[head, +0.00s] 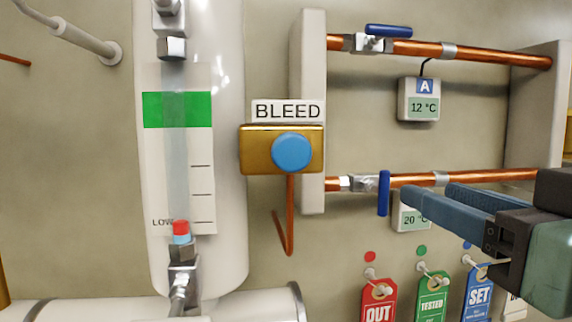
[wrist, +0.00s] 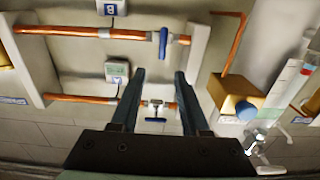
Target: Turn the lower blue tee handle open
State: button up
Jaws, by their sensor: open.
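The lower blue tee handle (head: 384,193) stands upright, crosswise to the lower copper pipe (head: 408,181), on a silver valve body. In the wrist view, which is upside down, this handle (wrist: 163,43) shows beyond the fingertips and roughly in line with the gap between them. My gripper (head: 428,191) is open and empty, reaching in from the right. Its fingertips are just right of the handle in the head view and do not hold it. The wrist view shows both fingers of the gripper (wrist: 160,74) spread apart.
The upper blue handle (head: 388,30) lies along the upper copper pipe (head: 480,51). A gauge marked A (head: 419,100) hangs between the pipes. A lower gauge (head: 405,222) is partly hidden by my fingers. A BLEED button (head: 292,151) is left of the pipes. Tags (head: 432,295) hang below.

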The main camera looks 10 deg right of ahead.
aim_at(388, 177)
jog(key=w+p, duration=0.1)
jog(key=w, duration=0.2)
jog(key=w+p, duration=0.1)
jog(key=w, duration=0.2)
jog(key=w+p, duration=0.1)
jog(key=w, duration=0.2)
jog(key=shift+w+a+r+p, duration=0.1)
jog(key=shift+w+a+p, duration=0.15)
jog(key=shift+w+p, duration=0.05)
jog(key=shift+w+a, duration=0.1)
jog(key=shift+w, duration=0.4)
grip_shut()
